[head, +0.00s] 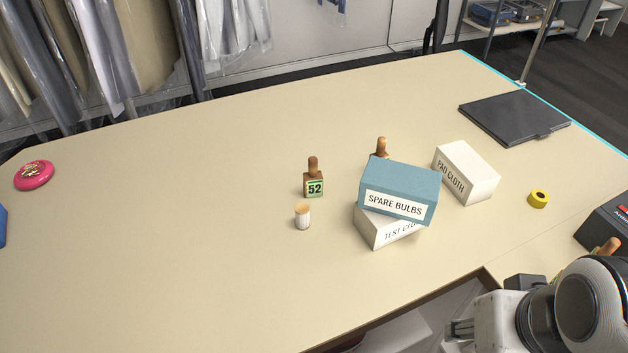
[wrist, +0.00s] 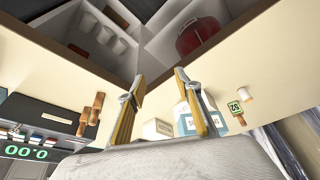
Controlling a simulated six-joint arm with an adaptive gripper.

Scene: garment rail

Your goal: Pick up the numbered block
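The numbered block (head: 314,187) stands upright on the table in the head view. It has a brown wooden handle on top and a green-edged label reading 52. It also shows small at the right in the wrist view (wrist: 235,108). A similar wooden handle (head: 381,147) stands behind the blue box; its lower part is hidden. My gripper (wrist: 160,77) is in the wrist view with its two fingers spread and nothing between them. It is near the table's front edge, well away from the block; my arm is at the lower right of the head view.
The blue SPARE BULBS box (head: 400,187) sits on a white TEST CLOTH box (head: 378,234), right of the block. A white PAD CLOTH box (head: 465,172) is farther right. A small white cylinder (head: 302,217) stands just in front of the block. The table's left is mostly clear.

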